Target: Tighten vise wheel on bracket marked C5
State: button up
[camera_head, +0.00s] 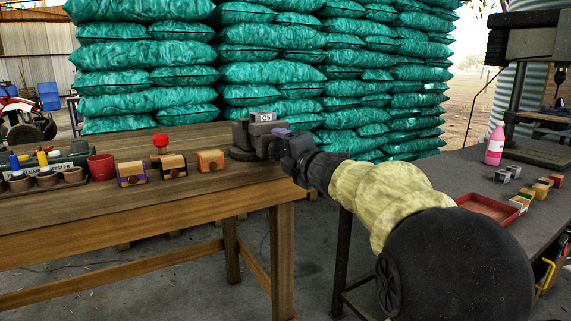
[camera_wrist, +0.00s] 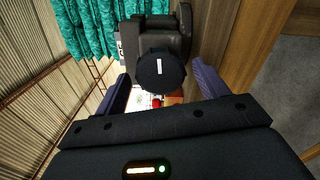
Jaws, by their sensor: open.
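A dark vise (camera_head: 243,138) stands at the right end of the wooden table. A grey bracket (camera_head: 262,117) with a white C5 label sits in its top. The round black vise wheel (camera_wrist: 160,83) with a white stripe faces me in the wrist view; the vise body (camera_wrist: 172,30) is behind it. My gripper (camera_head: 284,143) reaches the vise from the right and hides the wheel in the head view. In the wrist view its fingers (camera_wrist: 160,76) are open, one on each side of the wheel. I cannot tell whether they touch it.
The wooden table (camera_head: 150,212) also holds a red pot (camera_head: 101,167), small wooden boxes (camera_head: 173,165) and a tray of pots (camera_head: 45,180). On the dark bench at right are a red tray (camera_head: 490,207), small blocks and a pink bottle (camera_head: 495,145). Green sacks (camera_head: 270,73) are stacked behind.

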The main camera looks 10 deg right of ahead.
jog(key=n+b, duration=0.5)
jog(key=n, duration=0.2)
jog(key=shift+f, duration=0.2)
jog(key=n+b, duration=0.3)
jog(key=n, duration=0.4)
jog(key=shift+w+a+b, duration=0.1)
jog(key=shift+b, duration=0.3)
jog(key=shift+r+n, duration=0.15)
jog(key=shift+n, duration=0.55)
jog(key=c, duration=1.1)
jog(key=shift+r, duration=0.1)
jog(key=o, duration=0.7)
jog(key=shift+m+p, duration=0.3)
jog(key=shift+m, duration=0.2)
jog(key=o, duration=0.4)
jog(key=shift+a, duration=0.1)
